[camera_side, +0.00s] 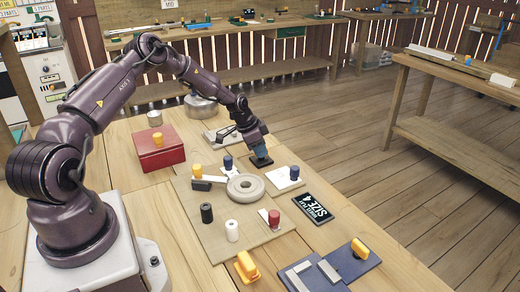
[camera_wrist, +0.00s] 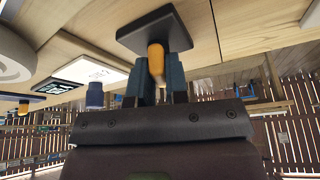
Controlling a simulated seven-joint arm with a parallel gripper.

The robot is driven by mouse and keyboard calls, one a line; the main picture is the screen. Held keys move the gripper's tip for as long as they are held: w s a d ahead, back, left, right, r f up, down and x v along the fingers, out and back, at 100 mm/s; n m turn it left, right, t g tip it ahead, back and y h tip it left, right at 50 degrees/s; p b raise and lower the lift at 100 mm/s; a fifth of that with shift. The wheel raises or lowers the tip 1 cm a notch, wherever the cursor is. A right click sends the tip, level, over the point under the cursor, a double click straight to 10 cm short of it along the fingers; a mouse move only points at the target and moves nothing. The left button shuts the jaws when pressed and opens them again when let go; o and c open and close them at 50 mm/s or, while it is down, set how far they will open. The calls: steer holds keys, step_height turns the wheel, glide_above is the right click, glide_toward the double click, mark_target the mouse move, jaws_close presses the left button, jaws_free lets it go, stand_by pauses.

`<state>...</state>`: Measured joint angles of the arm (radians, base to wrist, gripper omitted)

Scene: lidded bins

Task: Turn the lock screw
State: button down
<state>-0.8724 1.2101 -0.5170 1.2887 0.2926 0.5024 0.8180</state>
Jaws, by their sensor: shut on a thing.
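My gripper (camera_side: 257,147) points down near the far edge of the workbench. In the wrist view its two blue-grey fingers (camera_wrist: 155,82) are shut on an orange knob (camera_wrist: 156,62). The knob stands on a dark square plate (camera_wrist: 155,30), which also shows just under the fingertips in the side view (camera_side: 262,162). The fingers hide the knob in the side view. I cannot tell whether the plate rests on the bench. No part is marked as the lock screw, so I cannot tell whether this knob is it.
A beige board (camera_side: 200,222) carries a round grey ring (camera_side: 245,188) and several pegs and knobs. A white plate with a blue knob (camera_side: 294,173) is close to the gripper. A red lidded box (camera_side: 157,155) stands left. A dark sign (camera_side: 316,209) lies near the bench's right edge.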

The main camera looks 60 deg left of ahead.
stand_by(0.4)
steer(key=c, duration=1.1)
jaws_free()
steer(key=v, duration=1.3)
steer(key=shift+a, duration=0.1)
steer(key=shift+w, duration=0.1)
